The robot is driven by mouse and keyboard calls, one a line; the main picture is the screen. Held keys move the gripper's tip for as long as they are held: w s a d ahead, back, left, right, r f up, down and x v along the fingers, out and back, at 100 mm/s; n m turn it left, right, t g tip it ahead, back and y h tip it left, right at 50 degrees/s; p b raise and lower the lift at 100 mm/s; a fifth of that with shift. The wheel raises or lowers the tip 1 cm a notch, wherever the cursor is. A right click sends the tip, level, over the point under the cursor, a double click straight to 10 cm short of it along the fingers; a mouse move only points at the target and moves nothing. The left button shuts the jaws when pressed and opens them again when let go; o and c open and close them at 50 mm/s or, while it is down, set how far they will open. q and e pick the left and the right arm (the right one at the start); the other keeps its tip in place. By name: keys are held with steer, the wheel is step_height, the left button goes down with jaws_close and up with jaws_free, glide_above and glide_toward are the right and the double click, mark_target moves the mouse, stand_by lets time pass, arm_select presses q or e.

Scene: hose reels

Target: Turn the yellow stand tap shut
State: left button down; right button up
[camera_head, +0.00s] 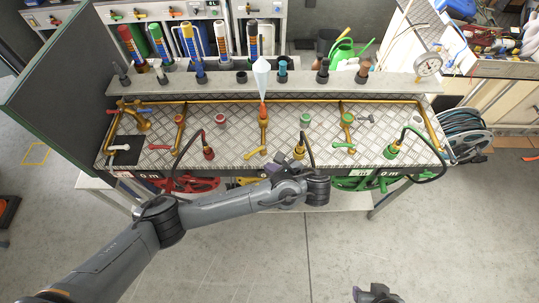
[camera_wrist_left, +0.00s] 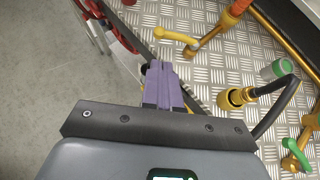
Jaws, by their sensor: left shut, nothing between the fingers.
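The yellow stand tap has a yellow lever (camera_head: 256,153) low on the brass and orange middle standpipe (camera_head: 263,118), near the bench's front edge. In the left wrist view the lever (camera_wrist_left: 176,37) lies sideways across the front of its brass pipe. My left gripper (camera_head: 272,166) is at the front edge, just right of and below the lever. Its purple fingers (camera_wrist_left: 160,72) are shut and empty, with a visible gap to the lever. My right gripper (camera_head: 374,294) is only partly in view at the bottom, away from the bench; its fingers are not clear.
A yellow hose connector (camera_head: 299,153) with a black hose stands right of the lever, close to my left gripper. A red lever (camera_head: 160,147) and a green lever (camera_head: 344,146) sit on neighbouring standpipes. Red and green hose reels hang under the bench. The floor in front is clear.

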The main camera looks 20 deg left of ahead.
arm_select(q)
steer(key=d, duration=0.2)
steer(key=b, duration=0.4)
glide_toward(255, 152)
steer(key=a+f, duration=0.4)
steer(key=shift+w+a+f, duration=0.1)
steer(key=shift+w+a, duration=0.45)
steer(key=shift+a, duration=0.1)
